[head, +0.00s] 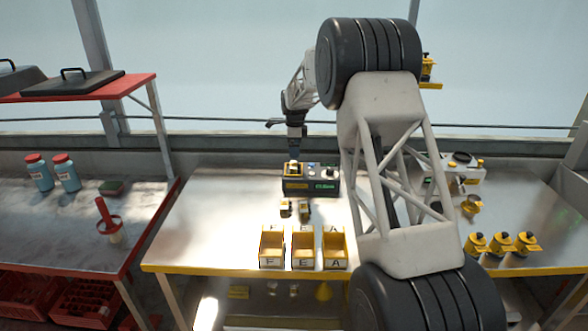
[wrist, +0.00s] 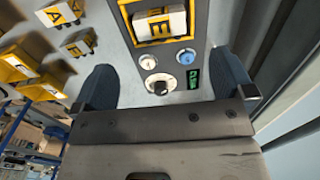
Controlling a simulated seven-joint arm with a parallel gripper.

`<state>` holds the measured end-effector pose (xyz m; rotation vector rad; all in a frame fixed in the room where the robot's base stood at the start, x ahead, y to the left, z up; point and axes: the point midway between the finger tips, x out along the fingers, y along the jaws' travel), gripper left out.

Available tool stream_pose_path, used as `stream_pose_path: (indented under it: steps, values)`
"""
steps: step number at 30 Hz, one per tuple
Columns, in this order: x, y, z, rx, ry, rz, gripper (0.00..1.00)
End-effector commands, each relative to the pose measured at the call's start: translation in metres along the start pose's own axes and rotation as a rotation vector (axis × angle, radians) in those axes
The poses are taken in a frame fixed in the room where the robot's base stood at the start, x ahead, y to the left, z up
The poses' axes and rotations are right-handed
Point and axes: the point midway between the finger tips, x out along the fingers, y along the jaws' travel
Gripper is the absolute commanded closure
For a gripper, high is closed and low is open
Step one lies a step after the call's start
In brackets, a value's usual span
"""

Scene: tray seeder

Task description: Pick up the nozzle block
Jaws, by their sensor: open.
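Three small yellow-and-white lettered blocks look like nozzle blocks. One, marked E (wrist: 160,27), sits in the seat of the grey control box; it also shows in the head view (head: 295,169). Two more lie on the table in front of the box, a left one (head: 286,208) and a right one (head: 304,209). In the wrist view, one of these is marked E (wrist: 79,44); the letter on the other (wrist: 62,12) is hard to read. My gripper (wrist: 166,80) is open and empty above the box's dials, beside the seated block. In the head view my gripper (head: 294,154) is over the box.
The control box (head: 325,174) has dials and a green display. Three yellow bins marked F (head: 271,263), E (head: 303,263) and A (head: 335,263) stand at the table's front edge. Several yellow-capped jars (head: 502,243) stand at right. Bare table (head: 215,215) lies left of the box.

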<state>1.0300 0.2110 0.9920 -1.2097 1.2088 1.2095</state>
Motion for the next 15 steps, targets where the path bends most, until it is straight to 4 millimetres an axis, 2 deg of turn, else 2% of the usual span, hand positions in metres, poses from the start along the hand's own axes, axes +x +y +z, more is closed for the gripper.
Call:
stream_pose_path:
  steps: [5, 15]
  values:
    - [0.002, 0.000, 0.000, 0.000, 0.000, 0.001, 0.00]
    - [0.025, 0.000, 0.000, -0.001, 0.000, 0.000, 0.00]
